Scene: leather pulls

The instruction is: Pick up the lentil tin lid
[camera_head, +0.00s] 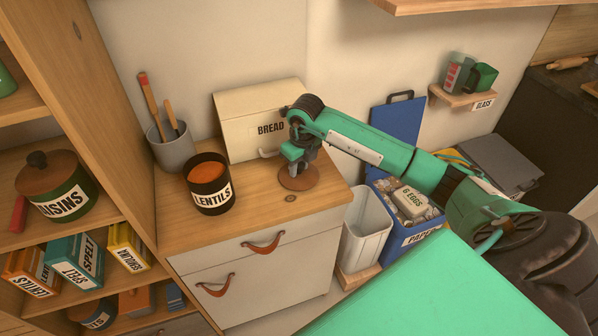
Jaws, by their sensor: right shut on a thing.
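The lentil tin (209,187) is a dark canister labelled LENTILS, standing open on the wooden counter top with orange contents showing. Its lid (298,181), a round brown wooden disc, is to the right of the tin, in front of the bread box. My right gripper (297,167) points down over the lid's middle and is shut on it; the fingers hide the grip point. I cannot tell whether the lid touches the counter or is just above it. My left gripper is not in view.
The cream bread box (245,125) stands behind the lid, against the wall. A grey pot (171,150) with wooden utensils is behind the tin. The counter's right edge is close to the lid, with a white bin (367,225) and blue paper bin (408,235) beyond.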

